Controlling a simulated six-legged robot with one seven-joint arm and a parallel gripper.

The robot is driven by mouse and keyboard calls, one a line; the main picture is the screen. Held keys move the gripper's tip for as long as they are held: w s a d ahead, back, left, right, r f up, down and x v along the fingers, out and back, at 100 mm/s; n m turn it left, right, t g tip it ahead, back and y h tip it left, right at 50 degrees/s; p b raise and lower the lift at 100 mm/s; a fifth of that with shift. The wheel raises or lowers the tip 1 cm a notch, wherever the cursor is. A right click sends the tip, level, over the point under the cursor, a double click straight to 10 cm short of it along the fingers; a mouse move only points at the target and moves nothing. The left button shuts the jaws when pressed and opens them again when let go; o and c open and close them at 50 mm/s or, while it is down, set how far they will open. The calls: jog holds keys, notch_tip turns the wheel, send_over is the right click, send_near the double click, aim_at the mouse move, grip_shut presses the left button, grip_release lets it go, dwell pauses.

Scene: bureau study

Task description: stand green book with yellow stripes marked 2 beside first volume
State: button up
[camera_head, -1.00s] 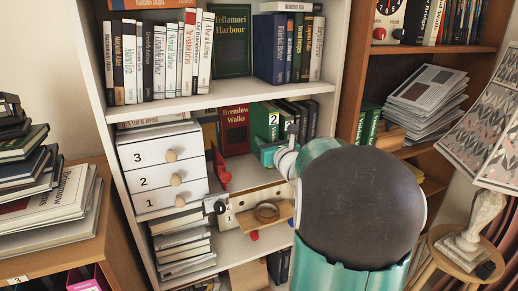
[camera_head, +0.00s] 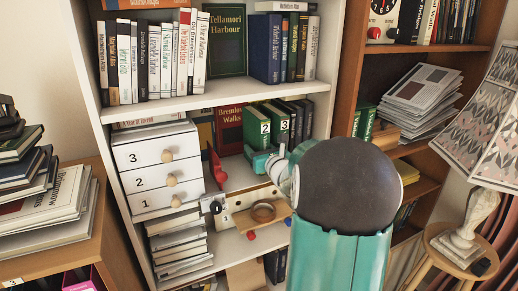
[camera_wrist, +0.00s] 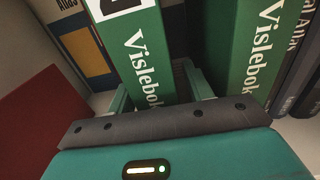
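The green book marked 2 (camera_head: 258,127) is upright on the white bookcase's middle shelf, just right of the red Brendow Walks book. In the wrist view, its spine (camera_wrist: 146,50) sits between my fingers, its number label cut by the top edge. My gripper (camera_head: 262,160) appears shut on the lower part of this book; it also shows in the wrist view (camera_wrist: 160,95). A green book marked 3 (camera_head: 280,122) stands to its right, with a dark gap between them in the wrist view. I cannot identify the first volume.
The red Brendow Walks book (camera_head: 228,128) stands on the left. A red bookend-like piece (camera_head: 216,166) and white drawers (camera_head: 158,165) are further left. More green books (camera_head: 364,122) stand in the brown bookcase.

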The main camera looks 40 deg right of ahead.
jog(key=shift+r, duration=0.2)
jog(key=v, duration=1.2)
